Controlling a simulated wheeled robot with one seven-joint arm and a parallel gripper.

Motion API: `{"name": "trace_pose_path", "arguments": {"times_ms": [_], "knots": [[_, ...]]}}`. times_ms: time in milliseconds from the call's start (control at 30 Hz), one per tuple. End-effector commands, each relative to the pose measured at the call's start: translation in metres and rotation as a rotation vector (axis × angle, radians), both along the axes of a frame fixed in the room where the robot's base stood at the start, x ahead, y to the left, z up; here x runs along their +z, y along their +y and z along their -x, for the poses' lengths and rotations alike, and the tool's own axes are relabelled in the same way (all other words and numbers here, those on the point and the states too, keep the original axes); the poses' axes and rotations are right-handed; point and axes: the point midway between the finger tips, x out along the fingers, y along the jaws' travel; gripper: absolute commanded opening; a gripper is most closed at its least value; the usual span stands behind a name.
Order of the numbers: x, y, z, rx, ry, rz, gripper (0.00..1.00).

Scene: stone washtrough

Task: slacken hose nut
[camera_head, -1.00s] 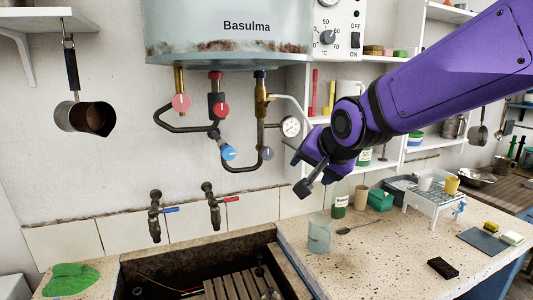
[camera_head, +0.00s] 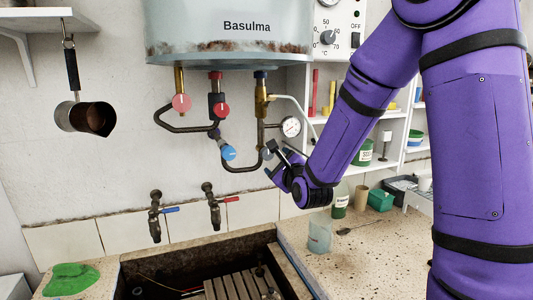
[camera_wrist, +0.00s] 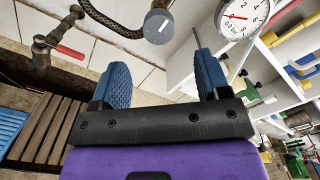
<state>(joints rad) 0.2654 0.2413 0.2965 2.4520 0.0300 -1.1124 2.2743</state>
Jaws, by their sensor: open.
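My gripper (camera_head: 274,163) is open and empty, in front of the wall just below the boiler's right-hand pipes. In the wrist view its two blue fingers (camera_wrist: 161,72) stand apart with nothing between them. A dark braided hose (camera_head: 240,170) bends in a U under the boiler, and its braid crosses the top of the wrist view (camera_wrist: 108,22). A grey round knob (camera_wrist: 158,26) appears beyond the fingers; it is close to the gripper in the head view (camera_head: 267,154). I cannot clearly pick out the hose nut in either view.
The boiler (camera_head: 228,30) hangs above, with a blue valve knob (camera_head: 228,153) and a pressure gauge (camera_head: 291,126) near my gripper. Two wall taps (camera_head: 212,206) stand over the stone trough (camera_head: 145,270). A glass (camera_head: 319,234) stands on the speckled counter (camera_head: 375,262).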

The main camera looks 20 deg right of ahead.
Motion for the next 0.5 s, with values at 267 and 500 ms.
{"name": "trace_pose_path", "arguments": {"times_ms": [267,500], "knots": [[-0.001,0.000,-0.036,0.000,0.000,-0.002,0.70],[0.000,0.000,-0.078,0.001,-0.001,0.000,0.70]]}}
